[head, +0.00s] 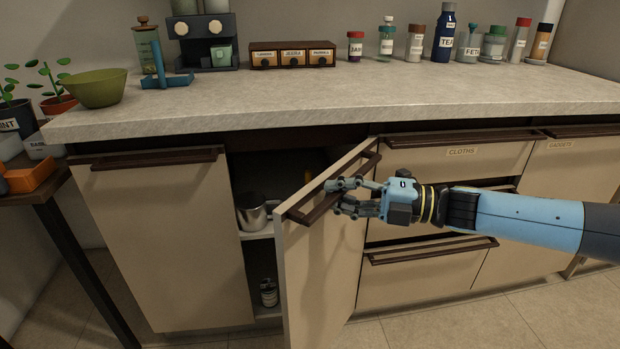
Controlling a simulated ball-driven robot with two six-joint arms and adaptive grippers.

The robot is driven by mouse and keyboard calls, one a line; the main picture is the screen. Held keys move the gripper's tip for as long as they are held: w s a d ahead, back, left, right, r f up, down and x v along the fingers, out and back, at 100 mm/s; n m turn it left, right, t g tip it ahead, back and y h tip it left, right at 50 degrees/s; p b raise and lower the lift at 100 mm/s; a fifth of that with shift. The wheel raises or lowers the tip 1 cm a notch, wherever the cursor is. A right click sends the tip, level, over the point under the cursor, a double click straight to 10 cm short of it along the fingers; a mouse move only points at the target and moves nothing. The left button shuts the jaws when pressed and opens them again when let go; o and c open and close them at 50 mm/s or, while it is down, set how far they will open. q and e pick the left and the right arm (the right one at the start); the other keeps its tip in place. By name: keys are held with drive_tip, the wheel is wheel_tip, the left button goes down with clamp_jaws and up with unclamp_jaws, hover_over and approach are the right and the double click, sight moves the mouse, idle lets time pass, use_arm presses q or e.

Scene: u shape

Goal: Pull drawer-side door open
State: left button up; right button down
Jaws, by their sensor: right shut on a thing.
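The drawer-side door (328,265) is a beige cabinet door beside the drawers, and it stands partly open, swung out from the cabinet front. Its dark handle bar (312,205) runs along the top of the door. My right gripper (343,195) is at this handle, shut on it, with the arm coming in from the right. The fingers cover part of the handle. Inside the open cabinet, a metal pot (254,213) sits on a shelf and a can (268,293) stands lower down. My left gripper is not in view.
The left cabinet door (165,240) is closed. Drawers (425,270) lie right of the open door, one labelled CLOTHS. The countertop (330,95) above holds a green bowl (97,88), a coffee machine (206,42) and several jars. A dark side table (40,185) stands at the left.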

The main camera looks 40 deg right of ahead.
use_arm(q)
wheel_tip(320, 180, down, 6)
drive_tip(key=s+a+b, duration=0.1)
drive_tip(key=b, duration=0.5)
use_arm(e)
drive_tip(key=s+d+n+g+y, duration=0.6)
drive_tip(key=s+d+n+g, duration=0.1)
drive_tip(key=s, duration=0.4)
drive_tip(key=shift+d+g, duration=0.8)
drive_tip(key=shift+d, duration=0.35)
drive_tip(key=c, duration=1.3)
unclamp_jaws()
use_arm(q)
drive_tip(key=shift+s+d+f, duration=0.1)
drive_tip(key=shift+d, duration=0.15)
use_arm(e)
drive_tip(key=v, duration=0.7)
drive_tip(key=shift+s+d, duration=0.1)
drive_tip(key=shift+d, duration=0.15)
